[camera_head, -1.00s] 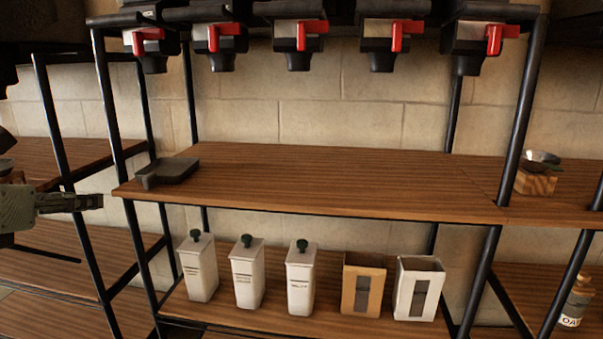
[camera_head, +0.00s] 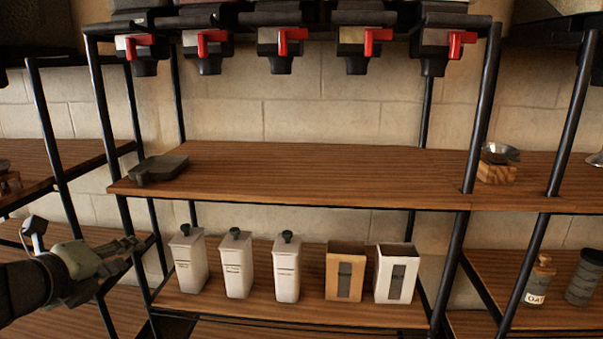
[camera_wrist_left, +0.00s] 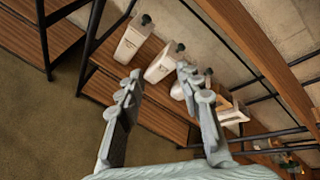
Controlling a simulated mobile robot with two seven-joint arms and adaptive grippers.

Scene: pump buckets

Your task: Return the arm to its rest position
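My left gripper (camera_head: 125,250) is at the lower left of the head view, in front of the left post of the rack and left of the white containers. In the left wrist view its two fingers (camera_wrist_left: 157,75) stand apart with nothing between them, so it is open and empty. My left forearm comes in from the left edge. The gripper looks clear of the shelves, though its exact distance from the post cannot be told. My right gripper is not in view.
On the lower shelf stand several containers: white lidded ones (camera_head: 238,265), an open tan one (camera_head: 345,272) and an open white one (camera_head: 397,273). A dark tray (camera_head: 158,169) lies on the upper shelf (camera_head: 320,180), otherwise bare. Red-handled dispensers (camera_head: 284,45) hang above.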

